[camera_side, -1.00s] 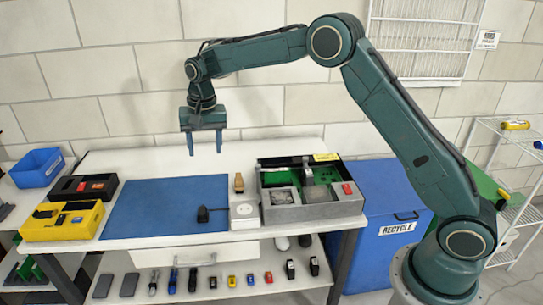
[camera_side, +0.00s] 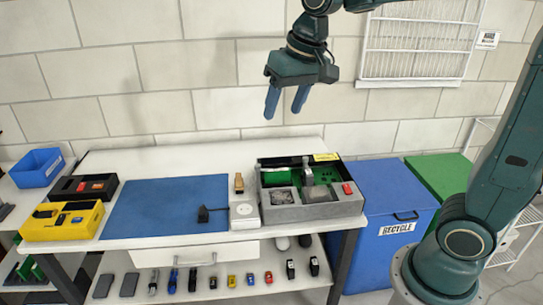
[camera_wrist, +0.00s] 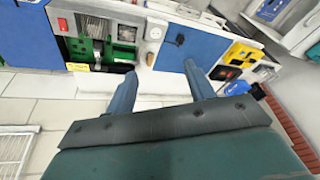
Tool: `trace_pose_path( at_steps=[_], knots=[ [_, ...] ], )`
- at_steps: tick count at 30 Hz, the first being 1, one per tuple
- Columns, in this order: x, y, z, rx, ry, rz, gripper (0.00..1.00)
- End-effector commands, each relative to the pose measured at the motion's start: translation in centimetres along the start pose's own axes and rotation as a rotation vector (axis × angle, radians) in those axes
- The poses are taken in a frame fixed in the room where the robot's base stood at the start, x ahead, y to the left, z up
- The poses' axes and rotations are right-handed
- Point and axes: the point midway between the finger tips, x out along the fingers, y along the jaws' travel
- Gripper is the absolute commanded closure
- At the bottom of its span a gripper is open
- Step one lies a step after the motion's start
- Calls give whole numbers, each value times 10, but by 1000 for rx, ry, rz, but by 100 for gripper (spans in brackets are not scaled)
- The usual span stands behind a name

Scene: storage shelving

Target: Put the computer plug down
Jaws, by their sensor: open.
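The computer plug (camera_side: 204,214) is a small black plug lying at the right edge of the blue mat (camera_side: 160,205), next to a white socket box (camera_side: 244,214). It also shows in the wrist view as a dark shape (camera_wrist: 180,39) on the blue mat. My gripper (camera_side: 286,110) is open and empty, high above the back of the table in front of the wall. Its two blue fingers (camera_wrist: 160,80) are apart in the wrist view with nothing between them.
A grey machine with green boards (camera_side: 310,195) stands on the table's right side. A yellow case (camera_side: 62,221) and a black case (camera_side: 84,188) stand at the left. A blue recycle bin (camera_side: 395,200) is right of the table. Several small items lie on the lower shelf.

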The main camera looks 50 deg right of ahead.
Motion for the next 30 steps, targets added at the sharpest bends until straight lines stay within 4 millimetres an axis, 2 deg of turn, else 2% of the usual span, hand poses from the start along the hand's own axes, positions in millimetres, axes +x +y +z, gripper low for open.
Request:
trace_pose_path(
  at_steps=[3, 9, 18, 24, 30],
  knots=[
    [-14, 11, 28, -43, 31, -7, 46],
    [-27, 28, 74, -115, 75, -13, 46],
    [-28, 52, 141, -221, 141, -16, 46],
    [-22, 61, 168, -267, 168, -14, 46],
    [-20, 63, 175, -280, 174, -13, 46]
  ],
)
